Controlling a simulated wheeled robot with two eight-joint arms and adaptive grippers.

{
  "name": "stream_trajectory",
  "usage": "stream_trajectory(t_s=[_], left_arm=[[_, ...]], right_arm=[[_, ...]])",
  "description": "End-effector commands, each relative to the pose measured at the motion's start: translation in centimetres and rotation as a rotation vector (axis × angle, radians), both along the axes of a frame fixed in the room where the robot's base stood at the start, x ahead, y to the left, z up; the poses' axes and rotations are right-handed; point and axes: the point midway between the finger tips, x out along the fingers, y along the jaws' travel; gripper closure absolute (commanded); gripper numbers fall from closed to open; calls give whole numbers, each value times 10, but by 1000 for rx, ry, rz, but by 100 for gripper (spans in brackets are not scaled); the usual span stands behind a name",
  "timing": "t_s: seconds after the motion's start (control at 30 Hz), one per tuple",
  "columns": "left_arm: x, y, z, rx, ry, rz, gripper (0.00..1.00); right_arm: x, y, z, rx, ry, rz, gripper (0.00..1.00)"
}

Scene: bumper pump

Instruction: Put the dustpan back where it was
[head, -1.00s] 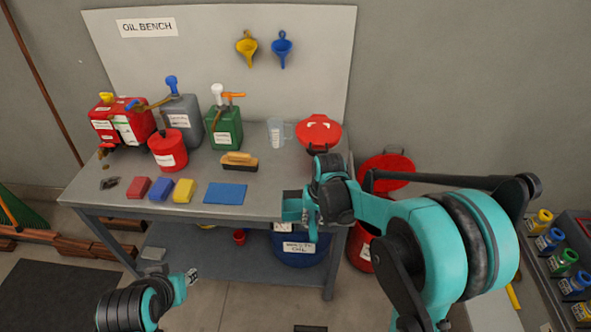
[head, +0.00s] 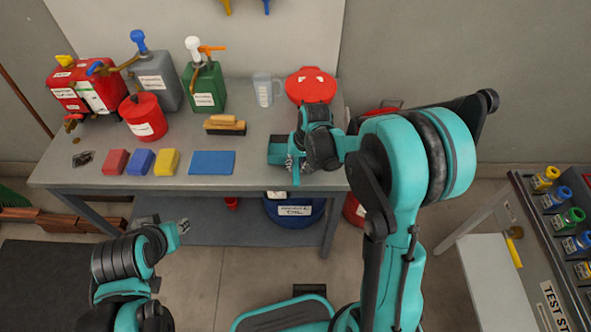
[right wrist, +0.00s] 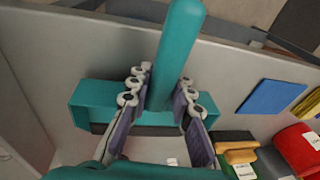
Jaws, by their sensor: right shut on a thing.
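The teal dustpan (head: 277,150) is over the right part of the bench top, right of the blue mat. My right gripper (head: 298,160) is shut on its handle. In the right wrist view, the two fingers of that gripper (right wrist: 160,95) close on the teal handle (right wrist: 180,40) from both sides, and the wider pan (right wrist: 95,103) shows behind them. I cannot tell whether the pan touches the bench. My left gripper (head: 183,228) is in front of the bench, low and away from the dustpan; its finger opening is too small to read.
On the bench (head: 110,177) stand a wooden-handled brush (head: 225,124), a blue mat (head: 212,162), coloured blocks (head: 140,162), a clear jug (head: 263,90), a red funnel (head: 311,85) and several cans. A blue drum (head: 290,212) stands below. A bottle rack (head: 560,215) is at the right.

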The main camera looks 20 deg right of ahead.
Motion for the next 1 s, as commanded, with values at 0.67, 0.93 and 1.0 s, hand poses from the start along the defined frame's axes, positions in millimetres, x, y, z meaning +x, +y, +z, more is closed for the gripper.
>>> stream_trajectory(t_s=[0.67,0.93,1.0], left_arm=[[0,0,-7,0,0,0,68],[0,0,-1,0,0,0,68],[0,0,5,0,0,0,68]], right_arm=[[0,0,-16,0,0,0,58],[-2,-2,-2,0,0,0,58],[-4,-3,10,0,0,0,58]])
